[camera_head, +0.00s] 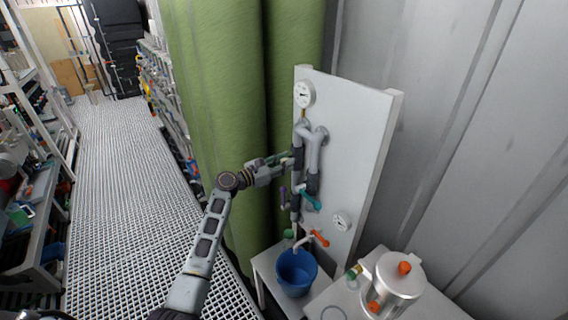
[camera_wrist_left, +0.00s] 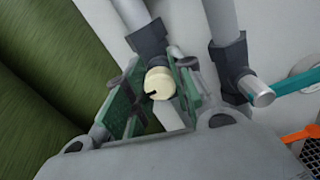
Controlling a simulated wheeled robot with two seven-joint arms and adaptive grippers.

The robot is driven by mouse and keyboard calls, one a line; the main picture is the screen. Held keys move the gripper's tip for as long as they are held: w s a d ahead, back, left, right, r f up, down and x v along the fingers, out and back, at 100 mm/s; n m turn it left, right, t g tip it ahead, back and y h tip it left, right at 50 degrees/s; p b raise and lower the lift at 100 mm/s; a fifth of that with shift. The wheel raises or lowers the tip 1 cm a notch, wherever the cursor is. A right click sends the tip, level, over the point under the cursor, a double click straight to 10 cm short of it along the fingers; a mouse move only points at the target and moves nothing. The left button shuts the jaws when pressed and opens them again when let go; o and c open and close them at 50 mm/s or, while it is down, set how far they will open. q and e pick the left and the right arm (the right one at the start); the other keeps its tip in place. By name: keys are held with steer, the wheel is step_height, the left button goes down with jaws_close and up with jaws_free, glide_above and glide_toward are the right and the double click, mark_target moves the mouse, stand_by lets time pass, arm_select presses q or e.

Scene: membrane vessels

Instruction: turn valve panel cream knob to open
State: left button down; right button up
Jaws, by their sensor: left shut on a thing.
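The valve panel (camera_head: 352,130) is a white upright board with grey pipes, gauges and several coloured handles. The cream knob (camera_wrist_left: 160,83) shows in the left wrist view, round, with a dark notch on its face, in front of a grey pipe. My left gripper (camera_wrist_left: 158,92) has its green-padded fingers on either side of the knob and is shut on it. In the head view my left gripper (camera_head: 285,159) reaches the pipes from the left and hides the knob. My right gripper is not in view.
A teal handle (camera_head: 309,198) and an orange handle (camera_head: 320,238) sit lower on the panel. A blue bucket (camera_head: 296,272) stands below, beside a metal vessel (camera_head: 393,284) with orange fittings. Green vertical cylinders (camera_head: 222,90) stand left of the panel. The grated aisle (camera_head: 120,170) is clear.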

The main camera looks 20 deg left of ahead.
arm_select(q)
steer(key=c, duration=1.2)
jaws_free()
steer(key=shift+o, duration=0.2)
steer(key=v, duration=1.2)
